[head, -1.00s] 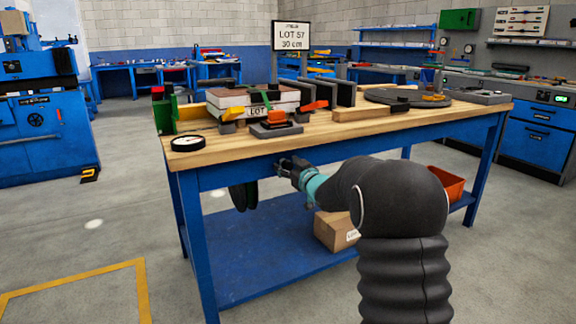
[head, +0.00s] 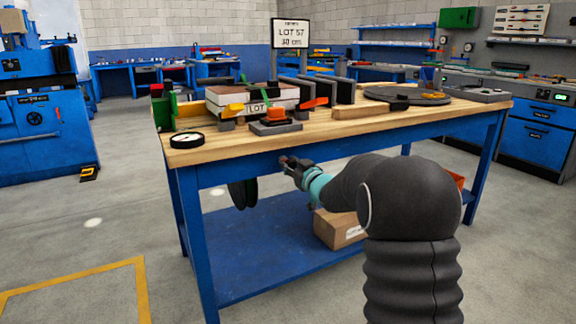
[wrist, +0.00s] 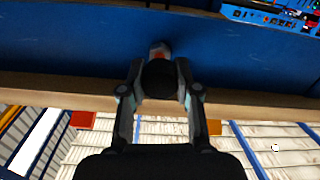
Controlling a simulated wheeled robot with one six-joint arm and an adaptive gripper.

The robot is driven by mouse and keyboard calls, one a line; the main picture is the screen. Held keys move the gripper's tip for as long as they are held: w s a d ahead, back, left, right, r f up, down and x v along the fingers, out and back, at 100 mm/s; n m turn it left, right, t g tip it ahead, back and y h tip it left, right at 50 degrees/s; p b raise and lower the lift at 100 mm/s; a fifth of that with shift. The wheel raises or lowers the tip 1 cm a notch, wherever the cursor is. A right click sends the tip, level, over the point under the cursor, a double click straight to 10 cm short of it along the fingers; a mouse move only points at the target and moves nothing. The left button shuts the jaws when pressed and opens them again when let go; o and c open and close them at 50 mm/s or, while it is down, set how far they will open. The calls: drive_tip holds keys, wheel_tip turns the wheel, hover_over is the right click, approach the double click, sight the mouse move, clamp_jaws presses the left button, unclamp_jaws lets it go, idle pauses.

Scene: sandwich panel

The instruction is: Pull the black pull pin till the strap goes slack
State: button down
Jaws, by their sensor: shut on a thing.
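My gripper (head: 287,162) is below the front edge of the workbench, at its blue front rail. It is shut on the black pull pin (wrist: 160,80), which shows as a dark round knob between the fingers in the wrist view. An orange-red collar (wrist: 159,55) with a grey end shows just beyond the knob, against the blue rail. Whether the pin's shaft is still in its seat is hidden. The strap is too small to judge clearly.
A round dial gauge (head: 187,140) sits at the bench's left front corner. An orange-topped block (head: 276,124) stands before the stack, with an orange lever (head: 315,102) to its right. Dark reels (head: 243,194) hang below the bench, left of my gripper. A cardboard box (head: 338,229) stands on the lower shelf.

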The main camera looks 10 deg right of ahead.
drive_tip(key=shift+s, duration=0.1)
drive_tip(key=c, duration=0.8)
unclamp_jaws()
drive_tip(key=v, duration=1.2)
